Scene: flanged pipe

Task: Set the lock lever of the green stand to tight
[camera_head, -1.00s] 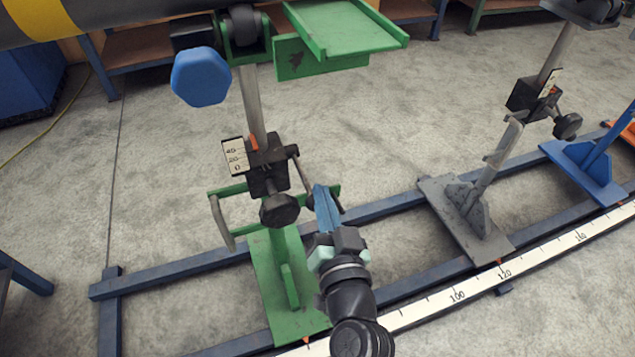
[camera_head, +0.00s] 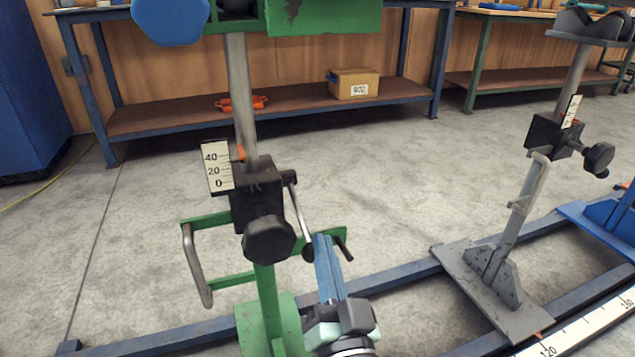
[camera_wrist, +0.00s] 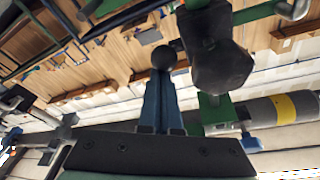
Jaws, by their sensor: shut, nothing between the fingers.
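The green stand (camera_head: 262,290) rises at centre left in the head view, with a black clamp block (camera_head: 256,195) on its post. A large black knob (camera_head: 269,240) sits on the block's front. The lock lever (camera_head: 299,215) is a thin grey rod hanging down from the block's right side, ending in a dark ball. My gripper (camera_head: 323,238) is shut and empty, its blue fingers pointing up just right of the ball. In the wrist view, the fingertips (camera_wrist: 161,76) are close to the dark ball (camera_wrist: 163,57); contact cannot be told. The black knob (camera_wrist: 221,60) is to their right.
A bent handle (camera_head: 194,265) sticks out on the stand's left. A grey stand (camera_head: 500,285) and a blue stand (camera_head: 610,225) stand right on the blue floor rail (camera_head: 400,275). A bench with a box (camera_head: 353,84) is behind; open floor lies between.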

